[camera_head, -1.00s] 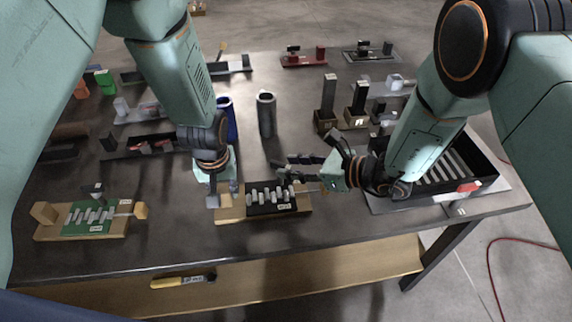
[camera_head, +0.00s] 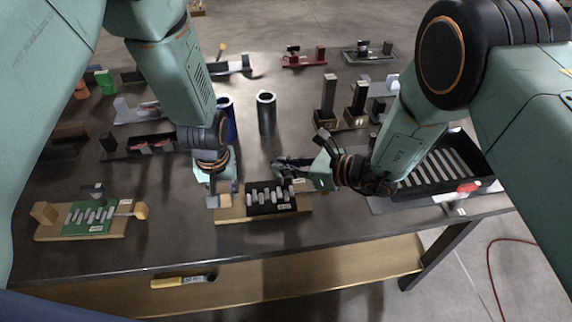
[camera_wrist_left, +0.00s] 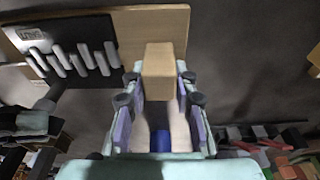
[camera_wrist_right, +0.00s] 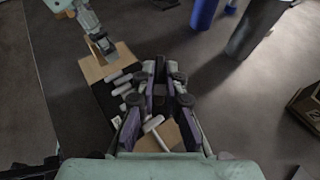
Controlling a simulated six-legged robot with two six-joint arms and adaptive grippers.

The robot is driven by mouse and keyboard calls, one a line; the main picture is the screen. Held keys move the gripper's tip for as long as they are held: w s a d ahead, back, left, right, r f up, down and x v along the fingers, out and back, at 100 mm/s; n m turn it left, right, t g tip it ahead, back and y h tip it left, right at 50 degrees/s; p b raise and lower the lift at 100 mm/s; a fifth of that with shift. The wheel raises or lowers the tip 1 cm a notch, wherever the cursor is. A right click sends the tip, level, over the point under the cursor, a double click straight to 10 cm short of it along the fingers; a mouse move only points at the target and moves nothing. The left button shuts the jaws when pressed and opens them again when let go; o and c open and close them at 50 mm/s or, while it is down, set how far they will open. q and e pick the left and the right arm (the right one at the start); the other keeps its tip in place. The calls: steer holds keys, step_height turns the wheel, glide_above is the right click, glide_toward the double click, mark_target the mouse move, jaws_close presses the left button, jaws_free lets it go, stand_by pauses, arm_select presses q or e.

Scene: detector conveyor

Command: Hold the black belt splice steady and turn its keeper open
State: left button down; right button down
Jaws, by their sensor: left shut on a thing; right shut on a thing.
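The black belt splice (camera_head: 258,208), with several grey fingers across it, lies on a wooden board (camera_head: 232,214) at the table's front middle. My left gripper (camera_head: 222,194) is shut on the wooden block (camera_wrist_left: 158,75) at the board's left end. The splice also shows at the upper left of the left wrist view (camera_wrist_left: 72,70). My right gripper (camera_head: 287,166) is over the splice's back right part. In the right wrist view its fingers (camera_wrist_right: 158,92) are closed around a small dark part, seemingly the keeper, mostly hidden between them. A pale T-shaped piece (camera_wrist_right: 153,124) shows just below the fingers.
A similar green splice (camera_head: 80,222) stands on a board at the left. A dark grey cylinder (camera_head: 266,113) and a blue one (camera_head: 230,120) stand behind. A black ribbed tray (camera_head: 462,160) is at the right. The table's front edge is close.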

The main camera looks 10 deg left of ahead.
steer(key=shift+g, duration=0.3)
steer(key=n+g, duration=0.2)
steer(key=n, duration=0.1)
steer(key=shift+w+g+y, duration=0.25)
steer(key=shift+g+y, duration=0.05)
steer(key=shift+y, duration=0.1)
steer(key=shift+w+n+g, duration=0.2)
steer(key=shift+n+g, duration=1.6)
steer(key=shift+g, duration=0.3)
steer(key=shift+n+g, duration=0.4)
steer(key=shift+g, duration=0.2)
steer(key=c, duration=1.4)
jaws_free()
steer(key=shift+d, duration=0.1)
steer(key=v, duration=1.2)
steer(key=shift+r, duration=0.15)
